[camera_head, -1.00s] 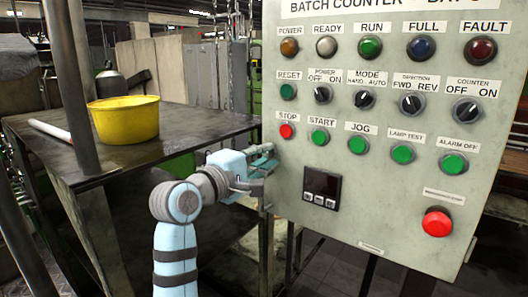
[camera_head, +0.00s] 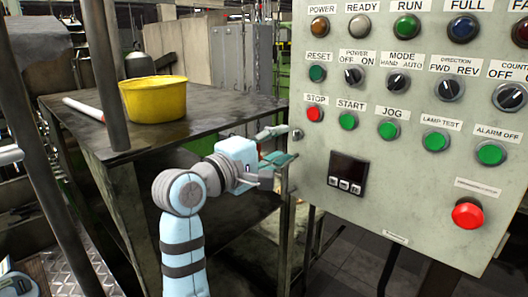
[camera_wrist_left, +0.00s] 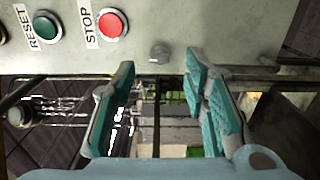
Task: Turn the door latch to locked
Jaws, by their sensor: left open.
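The door latch looks to be a small grey knob (camera_head: 297,134) on the left edge of the grey control panel (camera_head: 335,215), beside the red STOP button. In the left wrist view the knob (camera_wrist_left: 160,52) sits at the panel's edge, between the lines of the two fingers and beyond their tips. My left gripper (camera_head: 281,146) is open and empty, just left of the knob. Its teal-padded fingers also show in the left wrist view (camera_wrist_left: 160,75), spread wide and apart from the knob. Its setting is too small to read. My right gripper is out of view.
The STOP button (camera_head: 314,115) and RESET button (camera_head: 317,73) are close to the knob. A dark metal table (camera_head: 220,118) with a yellow bucket (camera_head: 154,100) stands to the left. A metal post (camera_head: 103,75) rises in front of it.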

